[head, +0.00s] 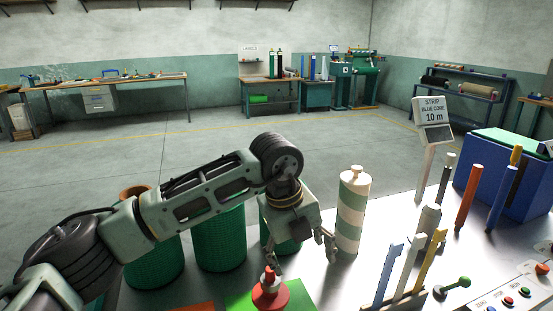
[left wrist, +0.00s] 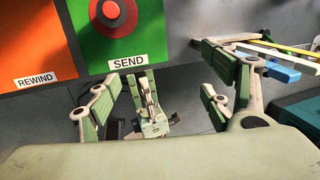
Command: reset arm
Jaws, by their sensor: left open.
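My left arm comes in from the left in the head view. Its gripper (head: 302,250) hangs over the console, above and a little behind a red push button (head: 270,290) on a green plate. In the left wrist view the red button (left wrist: 113,15) sits on the green plate marked SEND. The left gripper's fingers (left wrist: 165,98) are spread apart with nothing held between them. Beyond them is a pale green two-pronged part that looks like my right gripper (left wrist: 148,100); its jaw state is unclear. The head view does not show the right gripper.
An orange REWIND plate (left wrist: 33,50) adjoins the green one. A white-and-green striped post (head: 353,210) stands just right of the gripper. Green rolls (head: 220,240) stand behind my arm.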

